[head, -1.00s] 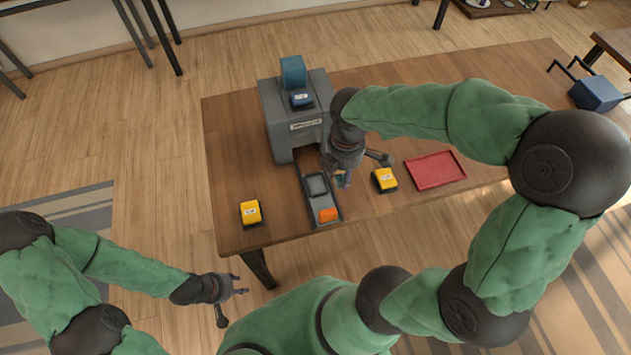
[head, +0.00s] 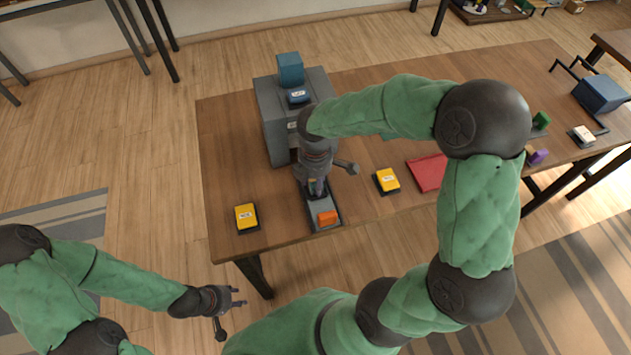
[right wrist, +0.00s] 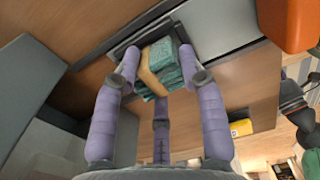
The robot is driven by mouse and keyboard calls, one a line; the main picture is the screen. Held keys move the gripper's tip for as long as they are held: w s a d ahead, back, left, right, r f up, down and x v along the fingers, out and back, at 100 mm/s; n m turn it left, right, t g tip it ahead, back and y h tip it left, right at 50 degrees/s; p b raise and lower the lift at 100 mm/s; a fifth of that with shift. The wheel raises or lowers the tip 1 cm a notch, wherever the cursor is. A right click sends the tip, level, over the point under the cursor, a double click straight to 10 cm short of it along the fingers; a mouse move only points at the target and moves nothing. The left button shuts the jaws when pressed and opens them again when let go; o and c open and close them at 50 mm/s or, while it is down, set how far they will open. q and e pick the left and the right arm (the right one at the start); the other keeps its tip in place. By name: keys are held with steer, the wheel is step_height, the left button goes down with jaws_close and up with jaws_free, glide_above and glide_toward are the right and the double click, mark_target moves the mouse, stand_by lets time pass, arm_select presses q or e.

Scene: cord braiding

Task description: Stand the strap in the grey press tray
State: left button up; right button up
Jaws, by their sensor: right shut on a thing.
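The strap (right wrist: 167,68) is a teal folded bundle with a tan band, seen between my fingers in the right wrist view. My right gripper (right wrist: 160,88) is shut on it. In the head view my right gripper (head: 316,190) points down over the back part of the grey press tray (head: 325,220), which hides most of the strap. The tray also shows in the right wrist view (right wrist: 215,28), with a dark-edged recess beside the strap. I cannot tell whether the strap touches the tray floor. My left gripper (head: 237,300) is open and empty, off the table at lower left.
The grey press (head: 280,135) with a blue block on top stands behind the tray. An orange block (head: 327,217) sits at the tray's front end. Yellow-topped pads lie left (head: 246,217) and right (head: 386,181) of it. A red tray (head: 427,174) lies further right.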

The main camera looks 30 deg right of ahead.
steer(key=shift+f, duration=0.15)
steer(key=o, duration=1.2)
steer(key=shift+c, duration=0.2)
step_height(320, 180, up, 12)
steer(key=p, duration=0.4)
steer(key=shift+r, duration=0.25)
